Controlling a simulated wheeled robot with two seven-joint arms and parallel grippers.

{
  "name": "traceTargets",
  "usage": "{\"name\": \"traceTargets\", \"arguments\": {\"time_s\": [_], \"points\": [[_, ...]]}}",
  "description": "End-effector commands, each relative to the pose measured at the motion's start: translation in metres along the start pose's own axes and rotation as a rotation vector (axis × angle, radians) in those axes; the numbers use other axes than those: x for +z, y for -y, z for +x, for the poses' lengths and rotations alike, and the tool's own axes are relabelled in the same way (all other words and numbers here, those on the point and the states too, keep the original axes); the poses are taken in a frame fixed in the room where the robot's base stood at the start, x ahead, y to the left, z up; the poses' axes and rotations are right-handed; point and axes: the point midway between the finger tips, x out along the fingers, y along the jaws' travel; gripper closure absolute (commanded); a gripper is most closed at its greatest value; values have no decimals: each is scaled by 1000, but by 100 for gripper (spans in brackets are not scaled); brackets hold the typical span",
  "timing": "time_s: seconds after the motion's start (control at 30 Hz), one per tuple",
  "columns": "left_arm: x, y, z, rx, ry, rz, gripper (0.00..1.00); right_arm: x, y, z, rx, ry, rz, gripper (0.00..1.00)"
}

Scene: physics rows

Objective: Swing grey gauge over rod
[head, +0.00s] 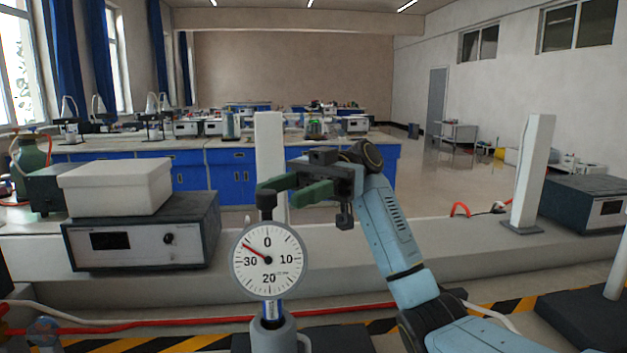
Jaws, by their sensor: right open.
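The grey gauge (268,260) has a round white dial with a grey rim, a red needle and numbers, and faces me in the lower middle. A dark stem with a knob (266,202) rises from its top. A short silver and blue rod (273,311) shows directly below the dial, standing in a grey cylindrical holder (272,338); the dial hides whether they touch. My right gripper (268,189), with dark green fingers, is open at the knob above the gauge. Whether the fingers touch the knob cannot be told. My left gripper is not in view.
A white upright post (270,135) stands behind the gripper. A dark instrument box (140,232) with a pale box (116,187) on top is at left. Another white post (530,175) stands at right. A red hose (150,328) runs along the floor.

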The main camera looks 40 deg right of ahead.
Motion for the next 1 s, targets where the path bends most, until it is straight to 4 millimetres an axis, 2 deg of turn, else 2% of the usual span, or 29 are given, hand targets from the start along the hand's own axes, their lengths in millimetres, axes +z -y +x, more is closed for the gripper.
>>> {"name": "traceTargets", "arguments": {"time_s": [0.1,0.2,0.4,0.7,1.0], "points": [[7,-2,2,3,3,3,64,-1,-1,-28,3,-2,1,54],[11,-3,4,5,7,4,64,-1,0,-45,2,-1,0,54],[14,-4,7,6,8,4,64,0,0,-67,0,2,1,54],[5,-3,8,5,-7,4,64,1,0,-74,-2,2,1,54],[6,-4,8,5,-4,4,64,1,0,-73,-1,2,1,54]]}}
